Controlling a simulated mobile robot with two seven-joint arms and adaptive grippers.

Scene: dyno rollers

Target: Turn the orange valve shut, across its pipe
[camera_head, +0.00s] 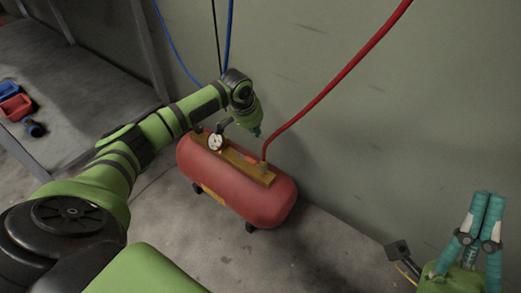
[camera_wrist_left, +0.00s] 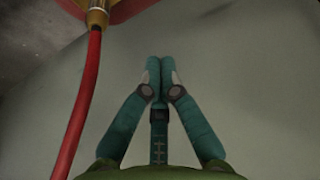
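The orange valve (camera_head: 249,158) is a small orange spot on the yellow-brown top plate of the red tank (camera_head: 235,187) in the head view. It is too small to tell how its handle lies against the pipe. My left gripper (camera_head: 257,132) is above and behind the plate, apart from the valve as far as I can see. In the left wrist view my left gripper (camera_wrist_left: 160,62) has its teal fingers together with nothing between them. The valve does not show clearly there. My right gripper (camera_head: 488,195) is at the lower right, fingers together, empty and far from the tank.
A red hose (camera_head: 335,85) runs from the plate up to the right; it also shows in the left wrist view (camera_wrist_left: 87,100) with its brass fitting (camera_wrist_left: 97,14). A round gauge (camera_head: 215,141) stands left of the valve. The wall (camera_head: 420,110) is close behind the tank.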

